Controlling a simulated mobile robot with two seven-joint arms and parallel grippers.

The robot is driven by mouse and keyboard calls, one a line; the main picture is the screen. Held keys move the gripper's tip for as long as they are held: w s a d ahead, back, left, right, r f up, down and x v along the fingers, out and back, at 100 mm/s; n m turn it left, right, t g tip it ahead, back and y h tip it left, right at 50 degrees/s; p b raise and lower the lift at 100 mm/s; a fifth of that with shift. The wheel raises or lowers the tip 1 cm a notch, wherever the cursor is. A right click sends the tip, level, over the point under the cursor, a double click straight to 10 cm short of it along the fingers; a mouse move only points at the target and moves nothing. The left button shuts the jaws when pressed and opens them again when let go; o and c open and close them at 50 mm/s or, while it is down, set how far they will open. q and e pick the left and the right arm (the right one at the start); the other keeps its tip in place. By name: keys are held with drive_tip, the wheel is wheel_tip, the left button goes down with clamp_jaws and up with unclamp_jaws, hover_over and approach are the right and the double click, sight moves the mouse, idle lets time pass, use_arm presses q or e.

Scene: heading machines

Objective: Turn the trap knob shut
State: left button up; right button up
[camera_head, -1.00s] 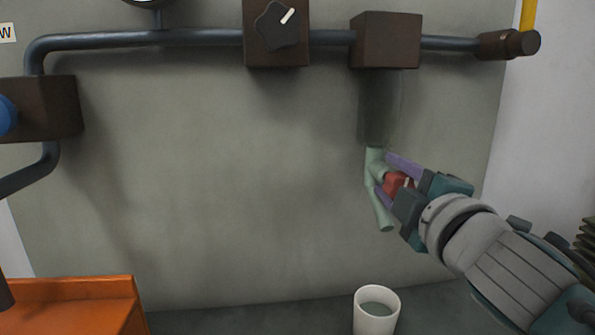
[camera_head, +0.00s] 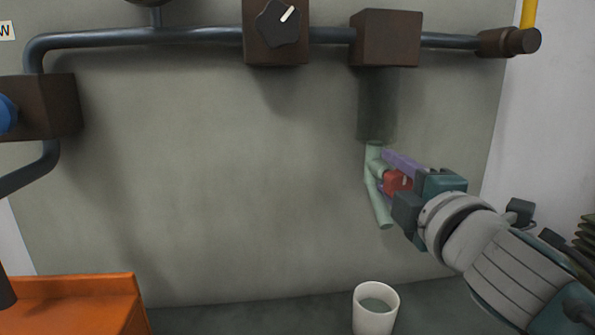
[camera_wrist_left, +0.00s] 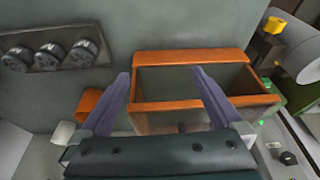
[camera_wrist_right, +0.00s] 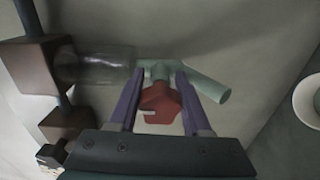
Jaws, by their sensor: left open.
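The trap knob is red (camera_head: 397,181) with a white mark, and sits on a pale green branched pipe piece (camera_head: 379,207) below a clear bowl. My right gripper (camera_head: 383,171) reaches it from the lower right, its purple fingers on either side. The lower finger is mostly hidden in the head view. My left gripper (camera_wrist_left: 158,78) is open and empty above an orange-rimmed bin (camera_wrist_left: 190,107).
A dark pipe (camera_head: 180,36) runs along the wall above, with a brown block (camera_head: 385,38) over the clear bowl (camera_head: 378,105) and a black knob (camera_head: 277,23) on another block. A white cup (camera_head: 374,319) stands below. The wall left of the trap is clear.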

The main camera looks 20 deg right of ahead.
drive_tip(key=o, duration=0.4)
drive_tip(key=shift+r, duration=0.1)
